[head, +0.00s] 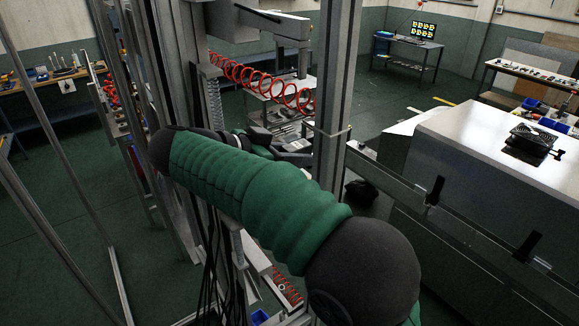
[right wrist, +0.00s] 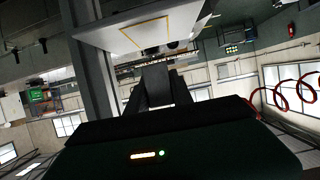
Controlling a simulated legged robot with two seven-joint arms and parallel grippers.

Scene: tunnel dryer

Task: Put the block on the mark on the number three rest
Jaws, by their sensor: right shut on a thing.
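My right arm crosses the head view in a green sleeve. Its gripper (head: 292,148) is partly hidden behind the sleeve, beside the metal upright. In the right wrist view, my right gripper (right wrist: 158,98) is shut on a dark grey piece, seemingly the block (right wrist: 158,80), between its fingers. A pale plate with a yellow outlined mark (right wrist: 146,34) shows beyond the fingertips, apparently apart from the block. I cannot read a number on it, so I cannot tell which rest it is. My left gripper is not in view.
A thick metal upright (head: 334,95) stands right beside my right gripper. A coiled red hose (head: 262,84) hangs behind it. A long white-topped housing (head: 500,150) with a black fan unit (head: 531,140) is at right. Thin metal posts stand at left.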

